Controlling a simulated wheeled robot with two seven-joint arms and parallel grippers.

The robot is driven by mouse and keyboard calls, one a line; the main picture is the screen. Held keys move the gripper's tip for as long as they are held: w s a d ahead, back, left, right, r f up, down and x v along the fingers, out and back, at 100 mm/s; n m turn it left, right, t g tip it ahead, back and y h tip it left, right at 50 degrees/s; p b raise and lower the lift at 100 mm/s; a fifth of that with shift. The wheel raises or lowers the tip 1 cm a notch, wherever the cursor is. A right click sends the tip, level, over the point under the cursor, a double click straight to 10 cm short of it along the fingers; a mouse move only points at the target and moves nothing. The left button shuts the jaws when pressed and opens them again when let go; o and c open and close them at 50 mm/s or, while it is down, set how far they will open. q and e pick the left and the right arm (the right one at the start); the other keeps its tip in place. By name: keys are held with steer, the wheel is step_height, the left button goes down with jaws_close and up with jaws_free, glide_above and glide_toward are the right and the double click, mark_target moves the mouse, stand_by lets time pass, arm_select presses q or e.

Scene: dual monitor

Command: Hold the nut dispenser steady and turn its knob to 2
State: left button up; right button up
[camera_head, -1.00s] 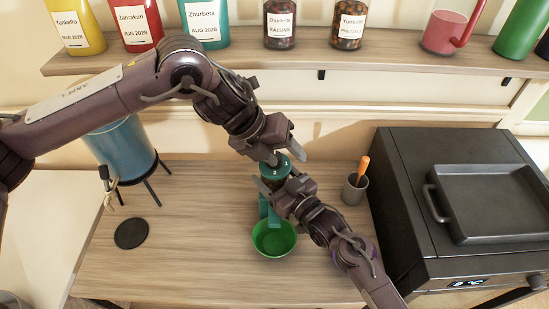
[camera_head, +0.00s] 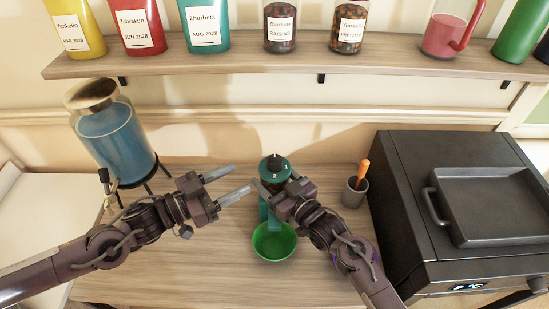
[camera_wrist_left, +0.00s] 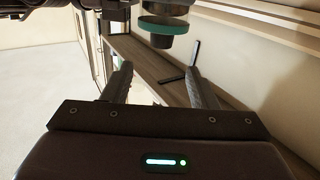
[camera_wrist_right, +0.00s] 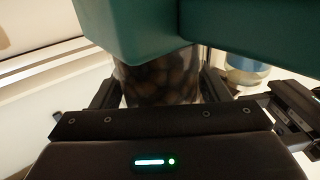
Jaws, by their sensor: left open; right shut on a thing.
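The nut dispenser (camera_head: 277,170) stands on the counter, with a teal top marked 1 and 2 and a black knob (camera_head: 274,160). I cannot tell which number the knob points to. My right gripper (camera_head: 275,188) is shut on its clear jar of nuts, which shows between the fingers in the right wrist view (camera_wrist_right: 158,80), beside teal parts. My left gripper (camera_head: 240,180) is open and empty, left of the dispenser, fingers pointing toward it. The left wrist view shows the dispenser's teal rim (camera_wrist_left: 160,25) and black knob (camera_wrist_left: 158,40) upside down, beyond the fingers.
A green bowl (camera_head: 274,242) sits at the dispenser's front. A blue drink tank (camera_head: 115,140) on legs stands at the left. A grey cup (camera_head: 354,190) with an orange-handled tool and a black grill (camera_head: 400,190) are at the right. A shelf (camera_head: 230,66) with containers runs above.

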mark_target(268, 162)
arm_select(q)
steer(key=shift+n, duration=0.3)
steer(key=x, duration=1.1)
steer(key=shift+w+d, duration=0.2)
steer(key=shift+w, duration=0.1)
steer(key=c, duration=0.9)
